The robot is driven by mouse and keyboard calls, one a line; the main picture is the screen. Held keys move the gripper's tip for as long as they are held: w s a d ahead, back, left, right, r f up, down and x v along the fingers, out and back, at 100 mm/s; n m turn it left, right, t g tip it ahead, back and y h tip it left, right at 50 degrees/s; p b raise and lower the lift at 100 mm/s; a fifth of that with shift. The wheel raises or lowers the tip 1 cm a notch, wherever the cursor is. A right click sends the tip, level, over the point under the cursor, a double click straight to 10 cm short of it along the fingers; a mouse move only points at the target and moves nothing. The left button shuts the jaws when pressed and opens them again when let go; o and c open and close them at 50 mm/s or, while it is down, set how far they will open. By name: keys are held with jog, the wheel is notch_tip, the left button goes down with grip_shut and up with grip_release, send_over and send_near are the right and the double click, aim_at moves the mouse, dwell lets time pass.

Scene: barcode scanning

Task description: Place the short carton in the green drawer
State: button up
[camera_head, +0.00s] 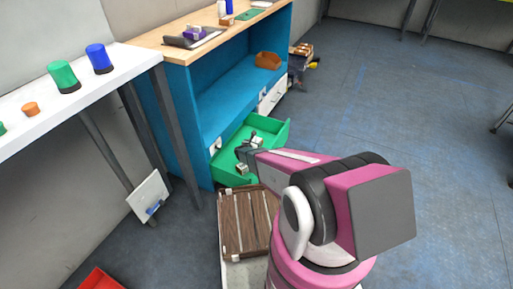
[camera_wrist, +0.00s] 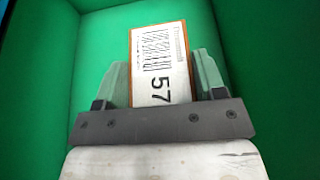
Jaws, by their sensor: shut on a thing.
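The short carton (camera_wrist: 160,50) shows in the wrist view as a white label with a barcode and the number 57, with orange-brown edges. My gripper (camera_wrist: 162,78) is shut on it, one finger on each side. The green drawer (camera_head: 281,132) is pulled out of the blue cabinet in the head view. Its green inside (camera_wrist: 268,50) fills the wrist view around the carton. In the head view my gripper (camera_head: 246,158) is over the drawer's front left part. I cannot tell whether the carton touches the drawer floor.
The blue cabinet (camera_head: 178,120) has a wooden top with small items and an orange bin (camera_head: 268,60) on its shelf. A white drawer (camera_head: 272,96) is farther back. A white table (camera_head: 90,85) with coloured cylinders stands left. The floor at right is clear.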

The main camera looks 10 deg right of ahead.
aim_at(257, 141)
jog(key=x, duration=0.5)
jog(key=a+f+x, duration=0.1)
jog(key=x, duration=0.1)
jog(key=shift+w+f, duration=0.2)
jog(key=shift+w, duration=0.15)
jog(key=shift+s+f, duration=0.1)
jog(key=shift+f, duration=1.8)
jog(key=shift+f, duration=0.1)
jog(key=o, duration=1.1)
